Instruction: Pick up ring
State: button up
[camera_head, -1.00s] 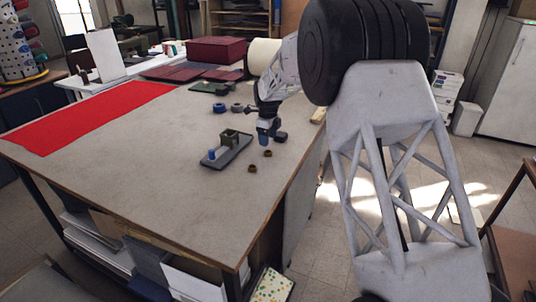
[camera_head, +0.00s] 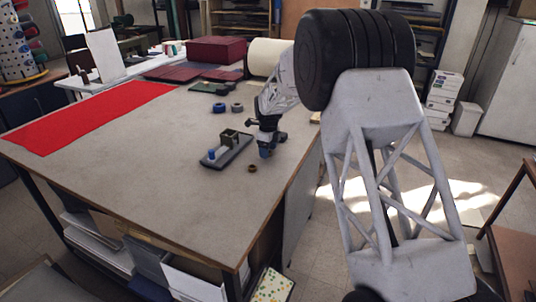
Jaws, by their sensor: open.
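My gripper (camera_head: 265,153) points down, low over the work table, just right of a dark tray. Its jaws are small in the picture. A small brown ring (camera_head: 252,168) lies on the table in front of the gripper and to its left, apart from it. A second brown ring, seen earlier where the gripper now is, is hidden behind or under the fingers. A blue ring (camera_head: 218,107) and a grey-blue ring (camera_head: 237,107) lie side by side farther back, clear of the gripper.
The dark tray (camera_head: 236,155) carries a blue peg (camera_head: 212,154) and a green block (camera_head: 228,138) close beside the gripper. A red cloth (camera_head: 88,117) covers the table's left side. The front of the table is bare. Its right edge is near my gripper.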

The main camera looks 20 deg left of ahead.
jog(key=shift+f, duration=0.25)
jog(key=shift+c, duration=0.3)
jog(key=c, duration=0.9)
jog(key=shift+r, duration=0.1)
jog(key=shift+c, duration=0.2)
jog(key=shift+r, duration=0.8)
notch_tip(320, 180, up, 2)
jog(key=s+d, duration=0.3)
jog(key=s, duration=0.1)
jog(key=s+d, duration=0.3)
jog(key=s, duration=0.1)
jog(key=s+d+r, duration=0.1)
jog(key=s+d, duration=0.2)
jog(key=s, duration=0.2)
jog(key=shift+d+r, duration=0.1)
